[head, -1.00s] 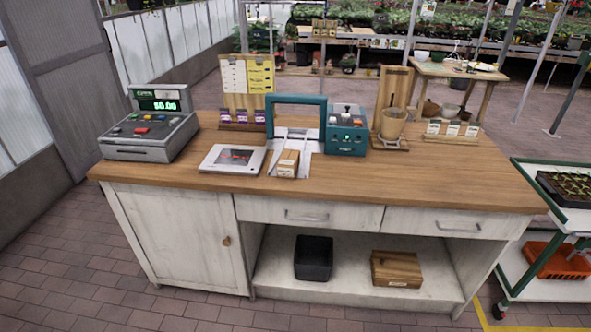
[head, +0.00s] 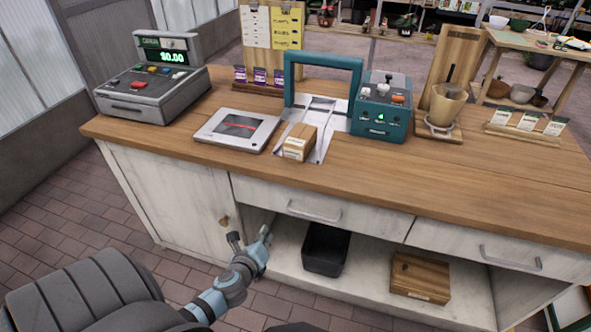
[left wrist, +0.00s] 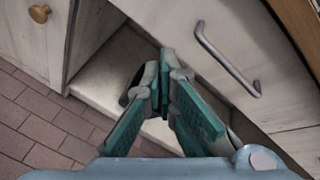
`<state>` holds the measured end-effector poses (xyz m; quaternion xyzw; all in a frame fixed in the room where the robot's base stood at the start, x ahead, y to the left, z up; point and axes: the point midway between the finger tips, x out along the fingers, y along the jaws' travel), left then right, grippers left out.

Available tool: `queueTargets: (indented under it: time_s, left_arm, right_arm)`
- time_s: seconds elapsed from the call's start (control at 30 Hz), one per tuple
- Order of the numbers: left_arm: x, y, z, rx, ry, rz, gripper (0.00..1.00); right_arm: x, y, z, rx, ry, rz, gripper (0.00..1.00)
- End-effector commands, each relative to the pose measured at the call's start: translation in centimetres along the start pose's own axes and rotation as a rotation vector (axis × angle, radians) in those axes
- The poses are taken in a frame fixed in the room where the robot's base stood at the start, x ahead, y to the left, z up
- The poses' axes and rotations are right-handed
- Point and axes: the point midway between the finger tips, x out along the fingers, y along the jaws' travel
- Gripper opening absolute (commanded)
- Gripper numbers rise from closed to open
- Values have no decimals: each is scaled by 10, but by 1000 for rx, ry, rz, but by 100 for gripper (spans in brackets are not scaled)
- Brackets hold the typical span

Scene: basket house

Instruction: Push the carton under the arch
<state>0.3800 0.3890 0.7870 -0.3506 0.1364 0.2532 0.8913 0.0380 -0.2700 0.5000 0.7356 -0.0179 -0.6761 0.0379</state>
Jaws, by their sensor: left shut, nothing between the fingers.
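The carton (head: 300,142), a small brown box with a white label, sits on the counter on a pale metal plate (head: 318,152), in front of the arch. The arch (head: 287,84) is a teal frame joined to a teal control box (head: 381,107) on its right. The carton appears to be outside the opening, on the near side. My left gripper (head: 249,240) is low in front of the counter, below the drawers and well away from the carton. In the left wrist view its fingers (left wrist: 167,62) are together and empty. My right gripper is out of view.
A flat scanner (head: 237,130) lies left of the carton, and a cash register (head: 151,84) stands farther left. A cup on a wooden stand (head: 443,105) is right of the control box. The counter's front edge and drawer handle (head: 313,212) are above my left gripper. The counter front is clear.

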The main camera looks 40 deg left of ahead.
Motion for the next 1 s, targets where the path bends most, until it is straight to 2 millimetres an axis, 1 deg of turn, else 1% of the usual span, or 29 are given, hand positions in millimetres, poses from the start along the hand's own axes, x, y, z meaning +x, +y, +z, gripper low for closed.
queueTargets:
  time_s: [0.03, 0.1, 0.13, 0.2, 0.27, 0.37, 0.53, 0.8, 0.9, 1.0]
  left_arm:
    - [0, -32, 27, 203, -105, -90, 0]
    - [-15, -78, 68, 455, -256, -167, 0]
    - [-22, -92, 80, 529, -307, -185, 0]
    - [-33, -112, 98, 633, -383, -203, 0]
    - [-33, -120, 105, 666, -406, -207, 0]
    - [-23, -126, 110, 667, -407, -209, 0]
    - [8, -137, 120, 663, -406, -209, 0]
    - [61, -154, 136, 660, -403, -208, 0]
    - [75, -158, 140, 660, -402, -208, 0]
    - [84, -162, 143, 660, -402, -209, 0]
  right_arm:
    - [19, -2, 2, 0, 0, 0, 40]
    - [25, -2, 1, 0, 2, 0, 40]
    - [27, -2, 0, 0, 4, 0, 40]
    - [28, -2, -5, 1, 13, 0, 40]
    - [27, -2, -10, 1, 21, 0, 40]
    - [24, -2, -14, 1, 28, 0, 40]
    - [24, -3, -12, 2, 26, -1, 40]
    - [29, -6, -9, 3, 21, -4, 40]
    - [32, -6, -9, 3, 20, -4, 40]
    - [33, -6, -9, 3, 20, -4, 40]
